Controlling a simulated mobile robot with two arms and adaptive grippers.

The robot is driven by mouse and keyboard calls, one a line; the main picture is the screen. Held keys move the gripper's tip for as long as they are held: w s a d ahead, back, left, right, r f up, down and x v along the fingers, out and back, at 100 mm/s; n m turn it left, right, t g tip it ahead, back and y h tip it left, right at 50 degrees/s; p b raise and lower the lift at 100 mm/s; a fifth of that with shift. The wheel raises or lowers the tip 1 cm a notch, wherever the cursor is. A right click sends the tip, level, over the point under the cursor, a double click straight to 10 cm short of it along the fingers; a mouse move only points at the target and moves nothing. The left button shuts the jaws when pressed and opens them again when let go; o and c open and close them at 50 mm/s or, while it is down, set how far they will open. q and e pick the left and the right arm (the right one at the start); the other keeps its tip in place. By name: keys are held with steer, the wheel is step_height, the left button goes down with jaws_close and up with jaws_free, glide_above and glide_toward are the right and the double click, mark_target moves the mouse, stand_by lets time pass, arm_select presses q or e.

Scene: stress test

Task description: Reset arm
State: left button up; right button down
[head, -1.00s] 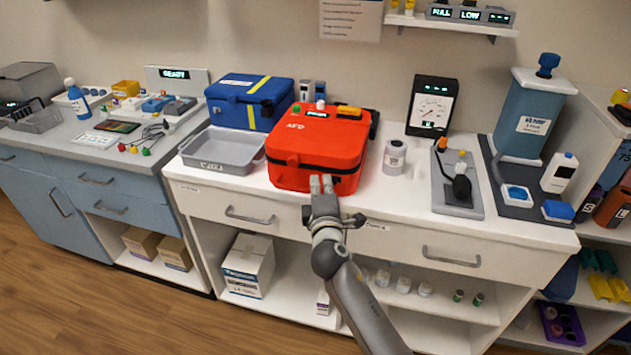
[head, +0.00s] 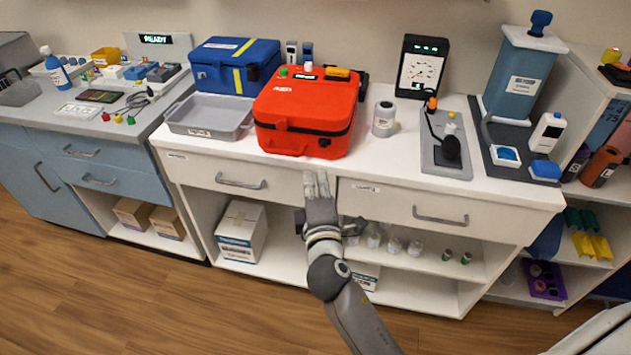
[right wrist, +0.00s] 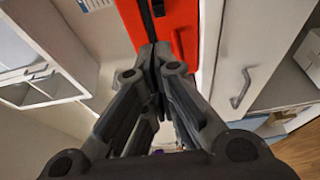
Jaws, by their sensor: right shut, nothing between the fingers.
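My right gripper (head: 316,178) is shut and empty in front of the white counter's drawer fronts, below the red AED case in the head view. In the right wrist view its closed fingers (right wrist: 157,58) point toward the red case (right wrist: 163,20). In the head view the red AED case (head: 300,112) stands on the counter near its front edge, with a handle on its front. The fingertips appear apart from it. My left gripper is not in view.
The white counter (head: 375,166) also bears a grey tray (head: 205,130), a blue case (head: 222,78), a jar (head: 384,120), a gauge (head: 422,66) and a blue-topped dispenser (head: 522,75). Drawer handles (head: 440,219) jut out near my arm. The wood floor (head: 200,310) in front is open.

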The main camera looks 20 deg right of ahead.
steer(key=shift+s, duration=0.15)
stand_by(0.3)
steer(key=s+a+f+m+g+y, duration=0.1)
steer(key=s+f+g+y, duration=0.1)
steer(key=f, duration=1)
steer(key=s+a+f+g+y, duration=0.1)
steer(key=a+f+g, duration=0.15)
steer(key=f, duration=0.95)
steer(key=s+d+f+m+g+y, duration=0.1)
steer(key=s+f+m+g, duration=0.1)
steer(key=s+f, duration=0.45)
steer(key=s+f+m+g, duration=0.1)
steer(key=s+f+g, duration=0.15)
steer(key=f, duration=0.75)
steer(key=s+d+f+m+g, duration=0.2)
steer(key=s+f, duration=0.4)
steer(key=s, duration=0.5)
steer(key=s+d+f+m+g, duration=0.2)
steer(key=s+f, duration=0.4)
steer(key=s, duration=0.6)
steer(key=s+d+f+m+g, duration=0.3)
steer(key=s+f, duration=0.3)
steer(key=s, duration=0.6)
steer(key=shift+s+f+m+y+p, duration=0.2)
steer(key=shift+f+m+y+p, duration=0.1)
steer(key=shift+m, duration=0.5)
